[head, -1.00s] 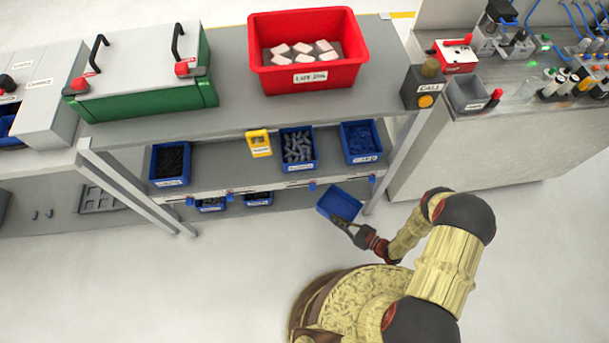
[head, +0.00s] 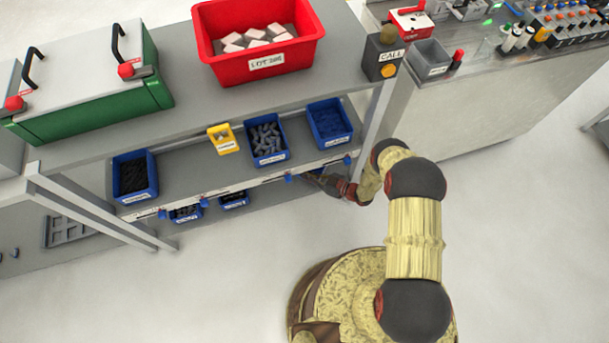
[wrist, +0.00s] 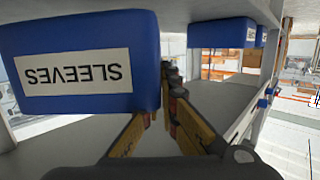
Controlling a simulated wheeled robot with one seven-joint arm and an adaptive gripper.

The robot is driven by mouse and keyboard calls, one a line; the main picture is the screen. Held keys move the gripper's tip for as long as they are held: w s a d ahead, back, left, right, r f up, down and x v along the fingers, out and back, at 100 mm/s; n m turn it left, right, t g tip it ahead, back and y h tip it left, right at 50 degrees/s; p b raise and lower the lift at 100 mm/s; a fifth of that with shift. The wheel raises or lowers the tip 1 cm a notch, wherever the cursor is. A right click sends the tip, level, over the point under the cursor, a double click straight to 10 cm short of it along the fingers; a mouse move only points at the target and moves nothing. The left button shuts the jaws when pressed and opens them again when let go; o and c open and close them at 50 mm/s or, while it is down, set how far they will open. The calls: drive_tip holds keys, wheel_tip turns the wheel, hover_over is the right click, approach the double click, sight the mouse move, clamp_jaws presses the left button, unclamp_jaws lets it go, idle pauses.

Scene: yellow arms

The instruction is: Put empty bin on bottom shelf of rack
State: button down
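A blue bin (wrist: 140,40) with a white label reading SLEEVES, upside down in the wrist picture, fills the left of the wrist view. My gripper (wrist: 168,90) has its fingers closed at the bin's edge, holding it. In the head view my gripper (head: 318,181) reaches in under the rack's middle shelf at its right end. The held bin is hidden there by the shelf, and its inside does not show now. The rack's bottom shelf (head: 285,191) is mostly covered by the shelf above. Two blue bins (head: 187,213) (head: 233,200) show on it, left of my gripper.
The middle shelf holds blue bins (head: 327,123) and a small yellow bin (head: 223,138). A red tote (head: 263,68) and a green case (head: 95,115) stand on top. A rack post (head: 376,120) is close to my arm. Floor in front is clear.

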drive_tip(key=shift+w+a, duration=0.25)
drive_tip(key=shift+w, duration=0.55)
wheel_tip(320, 180, down, 4)
drive_tip(key=b, duration=0.2)
drive_tip(key=shift+r+b, duration=0.1)
drive_tip(key=shift+b, duration=0.2)
drive_tip(key=shift+r, duration=0.15)
drive_tip(key=c, duration=2)
unclamp_jaws()
drive_tip(key=shift+c, duration=0.2)
